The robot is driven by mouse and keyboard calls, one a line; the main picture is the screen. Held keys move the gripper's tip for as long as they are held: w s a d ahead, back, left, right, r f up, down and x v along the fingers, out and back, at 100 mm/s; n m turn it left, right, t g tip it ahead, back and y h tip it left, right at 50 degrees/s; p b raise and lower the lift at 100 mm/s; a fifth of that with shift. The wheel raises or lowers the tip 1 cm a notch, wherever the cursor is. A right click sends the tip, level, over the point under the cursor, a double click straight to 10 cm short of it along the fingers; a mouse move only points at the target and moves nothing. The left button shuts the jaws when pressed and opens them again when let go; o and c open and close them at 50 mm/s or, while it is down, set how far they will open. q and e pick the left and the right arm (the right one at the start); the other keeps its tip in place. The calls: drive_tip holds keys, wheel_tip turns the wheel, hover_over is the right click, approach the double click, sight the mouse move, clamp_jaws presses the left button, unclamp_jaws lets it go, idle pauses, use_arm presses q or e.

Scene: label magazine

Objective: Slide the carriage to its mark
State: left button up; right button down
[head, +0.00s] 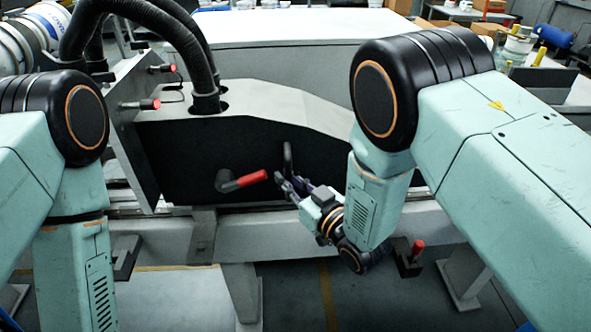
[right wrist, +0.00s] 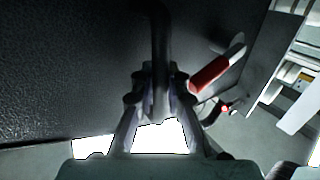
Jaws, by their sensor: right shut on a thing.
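The carriage (head: 190,150) is a large body with a black front face and a grey top, sitting on a rail (head: 300,236) that runs left to right. A dark upright bar handle (head: 288,156) stands out from its front face. My right gripper (head: 284,184) is shut on this handle. In the right wrist view, the handle (right wrist: 160,45) runs down between the two fingers of the gripper (right wrist: 155,85). My left gripper is out of the head view, below its edge. I cannot make out the mark.
A lever with a red grip (head: 243,181) sticks out of the front face, left of the handle. A grey upright plate (head: 128,130) with red-tipped knobs (head: 150,104) stands at the left end. Black hoses (head: 190,50) rise from the top. A red-knobbed bracket (head: 415,250) sits at lower right.

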sight(269, 183)
drive_tip(key=shift+s+a+r+p, duration=0.1)
drive_tip(key=shift+s+a+p, duration=0.1)
drive_tip(key=shift+a+p, duration=0.7)
drive_tip(key=shift+w+a+p, duration=0.1)
drive_tip(key=shift+a+p, duration=0.55)
drive_tip(key=shift+p, duration=0.05)
drive_tip(key=shift+a+p, duration=0.35)
drive_tip(key=shift+a, duration=0.15)
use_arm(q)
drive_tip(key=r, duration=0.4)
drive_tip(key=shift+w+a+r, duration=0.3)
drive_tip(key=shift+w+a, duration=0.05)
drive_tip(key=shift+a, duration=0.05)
use_arm(e)
drive_tip(key=shift+w+a+f, duration=0.1)
drive_tip(key=shift+a+f, duration=0.2)
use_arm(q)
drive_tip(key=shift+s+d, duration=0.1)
use_arm(e)
drive_tip(key=shift+d, duration=0.25)
